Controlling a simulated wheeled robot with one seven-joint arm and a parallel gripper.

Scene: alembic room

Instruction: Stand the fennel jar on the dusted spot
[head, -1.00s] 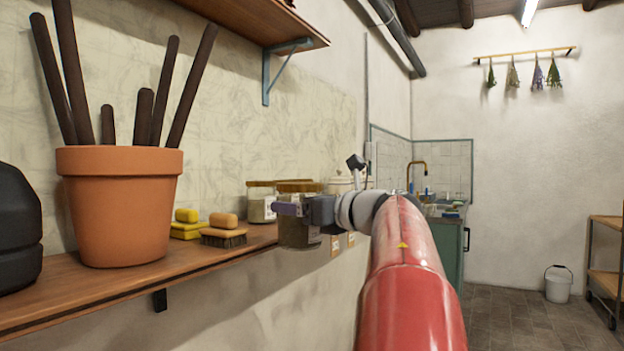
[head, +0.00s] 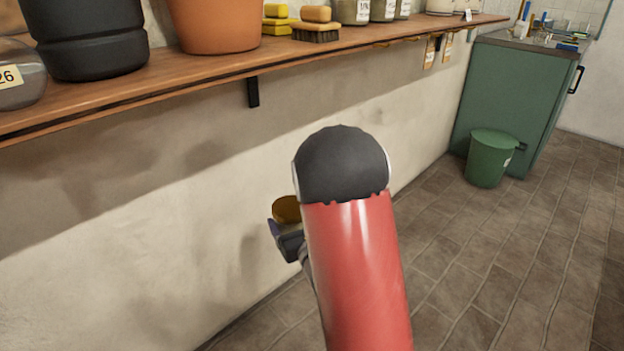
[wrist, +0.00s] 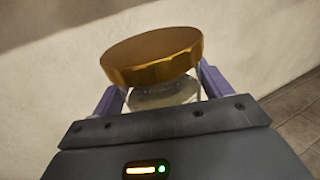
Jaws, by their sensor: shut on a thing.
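My gripper (wrist: 161,92) is shut on a glass jar (wrist: 165,95) with a gold lid, its two purple fingers on either side of the neck below the lid. The jar looks somewhat tilted in the wrist view. In the head view the jar's lid (head: 287,209) shows beside my gripper (head: 279,232), below the shelf (head: 200,80) and in front of the wall; my red arm hides much of the gripper. No label on the held jar is readable, so I cannot tell whether it is fennel. I cannot make out a dusted spot on the shelf.
The shelf holds a black container (head: 90,40), a terracotta pot (head: 215,25), a sponge (head: 278,12), a brush (head: 316,32) and several labelled jars (head: 383,10). Tags (head: 430,52) hang under its edge. A green bin (head: 490,158) stands by a green cabinet (head: 515,100). Floor is clear.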

